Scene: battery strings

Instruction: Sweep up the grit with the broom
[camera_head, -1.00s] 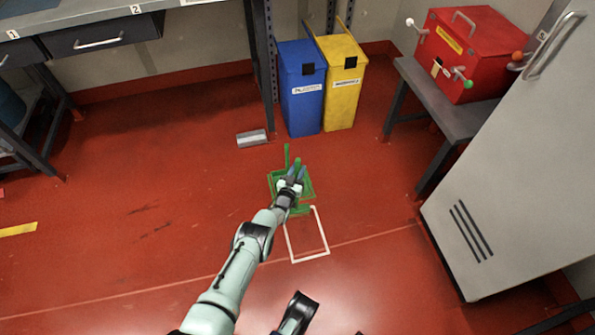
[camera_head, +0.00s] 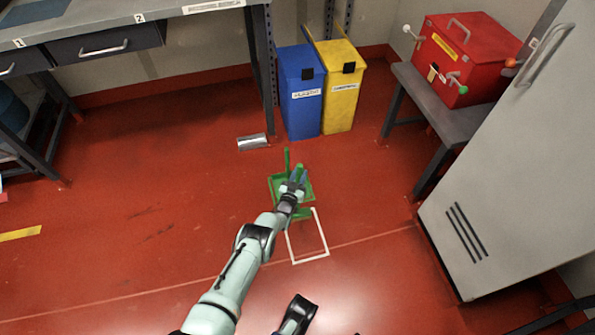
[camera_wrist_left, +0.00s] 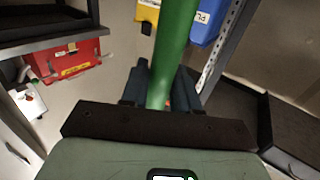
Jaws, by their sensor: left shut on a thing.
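My left gripper (camera_head: 297,184) reaches down over a green open tray or crate (camera_head: 274,188) on the red floor. In the left wrist view, a green handle, which looks like the broom's (camera_wrist_left: 176,45), stands between the dark fingers (camera_wrist_left: 160,88), and the gripper is shut on it. In the head view the handle's tip shows at the fingers. The broom's lower end cannot be told apart from the tray. A grey metal scoop-like piece (camera_head: 253,142) lies beyond the tray. Faint dark marks (camera_head: 158,231) lie left of the arm; I cannot tell whether they are grit.
A white outlined square (camera_head: 324,236) is marked on the floor beside the tray. Blue (camera_head: 301,105) and yellow (camera_head: 341,100) bins stand behind. A red box (camera_head: 465,55) sits on a bench at right, near a grey cabinet (camera_head: 500,150).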

